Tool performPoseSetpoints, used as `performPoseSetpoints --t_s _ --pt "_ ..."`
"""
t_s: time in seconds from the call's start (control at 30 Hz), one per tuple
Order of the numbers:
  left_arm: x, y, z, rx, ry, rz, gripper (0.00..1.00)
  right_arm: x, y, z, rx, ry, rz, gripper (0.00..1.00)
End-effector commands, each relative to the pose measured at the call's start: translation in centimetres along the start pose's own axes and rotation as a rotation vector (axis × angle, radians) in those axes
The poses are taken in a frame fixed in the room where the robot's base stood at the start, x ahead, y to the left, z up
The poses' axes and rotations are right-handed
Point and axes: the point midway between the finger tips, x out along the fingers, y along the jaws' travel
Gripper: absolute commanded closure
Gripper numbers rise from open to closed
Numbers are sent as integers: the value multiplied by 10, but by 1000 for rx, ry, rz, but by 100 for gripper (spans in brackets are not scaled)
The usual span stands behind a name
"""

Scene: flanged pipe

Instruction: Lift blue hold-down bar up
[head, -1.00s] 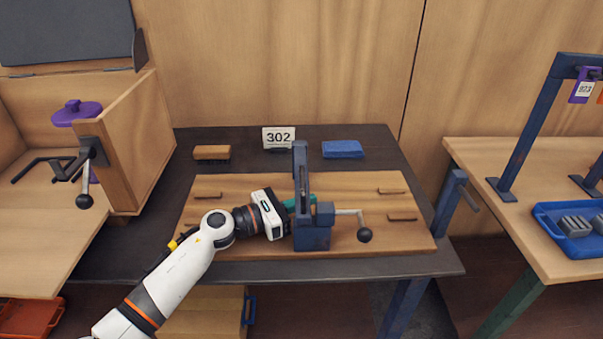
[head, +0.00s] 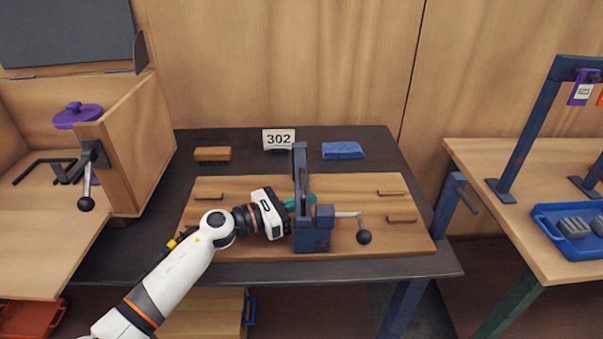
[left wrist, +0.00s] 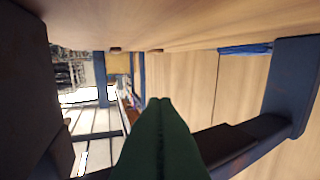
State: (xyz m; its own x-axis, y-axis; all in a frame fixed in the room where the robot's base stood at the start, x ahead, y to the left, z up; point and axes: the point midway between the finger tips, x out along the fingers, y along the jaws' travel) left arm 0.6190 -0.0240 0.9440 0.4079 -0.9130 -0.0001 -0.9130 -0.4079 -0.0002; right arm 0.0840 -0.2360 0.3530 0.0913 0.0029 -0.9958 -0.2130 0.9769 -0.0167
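The blue hold-down bar (head: 302,185) is part of a dark blue frame on the wooden board (head: 225,190). It runs from the near blue block (head: 312,238) toward the back. It also shows in the left wrist view (left wrist: 245,138), joined to a blue post (left wrist: 292,85) at the right. My left gripper (head: 300,203) is at the bar's left side, its green fingers partly hidden by the frame. In the left wrist view the two fingers (left wrist: 160,125) are together and overlap the bar; whether they touch it I cannot tell. My right gripper is out of view.
A crank with a black knob (head: 364,237) sticks out right of the block. A wooden box wall (head: 135,150) stands at the left.

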Motion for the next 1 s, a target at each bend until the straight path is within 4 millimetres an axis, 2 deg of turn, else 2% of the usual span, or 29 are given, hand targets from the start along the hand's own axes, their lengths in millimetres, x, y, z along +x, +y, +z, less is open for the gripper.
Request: performPoseSetpoints --t_s 0.03,0.4,0.8,1.0 --pt "0 0 -7 1 0 0 100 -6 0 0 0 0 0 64" --pt "-2 3 -33 1 1 -1 100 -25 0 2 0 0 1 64" --pt "-2 4 -34 1 2 -1 100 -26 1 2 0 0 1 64" --pt "-1 3 -44 1 2 0 100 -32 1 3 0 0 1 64"
